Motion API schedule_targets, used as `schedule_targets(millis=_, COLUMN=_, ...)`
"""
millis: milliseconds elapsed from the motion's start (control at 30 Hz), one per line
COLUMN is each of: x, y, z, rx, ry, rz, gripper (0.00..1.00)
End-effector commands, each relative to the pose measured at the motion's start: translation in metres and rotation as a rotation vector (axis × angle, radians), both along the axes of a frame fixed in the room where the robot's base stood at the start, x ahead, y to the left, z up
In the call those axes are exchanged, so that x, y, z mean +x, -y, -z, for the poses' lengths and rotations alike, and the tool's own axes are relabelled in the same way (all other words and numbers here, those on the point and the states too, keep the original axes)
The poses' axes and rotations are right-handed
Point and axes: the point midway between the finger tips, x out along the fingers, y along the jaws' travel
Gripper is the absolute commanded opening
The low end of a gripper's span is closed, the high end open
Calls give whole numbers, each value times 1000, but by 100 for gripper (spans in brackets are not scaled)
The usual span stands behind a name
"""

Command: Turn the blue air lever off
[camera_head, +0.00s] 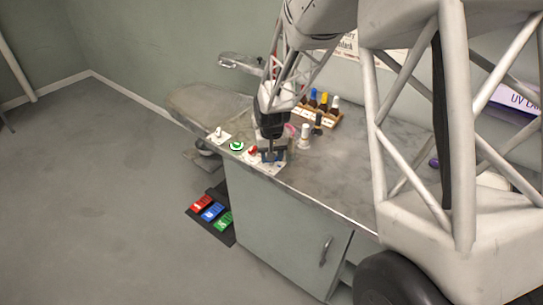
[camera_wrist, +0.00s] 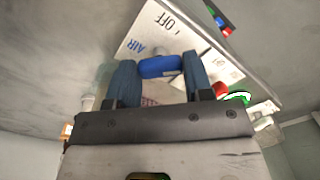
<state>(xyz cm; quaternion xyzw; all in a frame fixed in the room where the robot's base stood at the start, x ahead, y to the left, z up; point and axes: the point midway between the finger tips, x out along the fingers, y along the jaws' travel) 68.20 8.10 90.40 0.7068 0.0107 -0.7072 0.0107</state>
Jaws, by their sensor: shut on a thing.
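The blue air lever (camera_wrist: 160,66) lies between the two fingers of my gripper (camera_wrist: 160,72) in the wrist view. Its white plate (camera_wrist: 150,28) carries the words AIR and OFF, with OFF on the far side of the lever. The gripper is shut on the lever, with a finger at each end of it. In the head view my gripper (camera_head: 271,153) points down at the front edge of the worktop, and its fingers mostly hide the lever there.
A red knob (camera_head: 253,150), a green-ringed button (camera_head: 237,146) and a white switch (camera_head: 218,133) line the edge to the left. A white bottle (camera_head: 304,135) and a wooden bottle rack (camera_head: 330,117) stand to the right. Coloured pedals (camera_head: 212,212) lie on the floor below.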

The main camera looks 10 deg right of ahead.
Motion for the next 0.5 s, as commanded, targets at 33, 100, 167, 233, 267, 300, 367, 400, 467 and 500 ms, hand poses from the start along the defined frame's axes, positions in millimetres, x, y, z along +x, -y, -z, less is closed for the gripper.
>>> schedule_targets(millis=33, x=0, y=0, z=-1, rx=0, ry=1, rz=-43, gripper=23)
schedule_targets(millis=100, x=0, y=0, z=0, rx=0, ry=0, rz=-110, gripper=23)
schedule_targets(millis=167, x=0, y=0, z=0, rx=0, ry=1, rz=-166, gripper=23)
schedule_targets(millis=233, x=1, y=0, z=-1, rx=0, ry=2, rz=-233, gripper=23)
schedule_targets(millis=267, x=0, y=0, z=-1, rx=0, ry=2, rz=-261, gripper=23)
schedule_targets(millis=300, x=0, y=0, z=-1, rx=0, ry=2, rz=-300, gripper=23)
schedule_targets(millis=367, x=0, y=0, z=-1, rx=0, ry=2, rz=-356, gripper=23)
schedule_targets(millis=400, x=0, y=0, z=0, rx=0, ry=2, rz=-394, gripper=23)
schedule_targets(millis=467, x=0, y=0, z=0, rx=0, ry=1, rz=-448, gripper=23)
schedule_targets(millis=500, x=0, y=0, z=0, rx=0, ry=1, rz=-484, gripper=23)
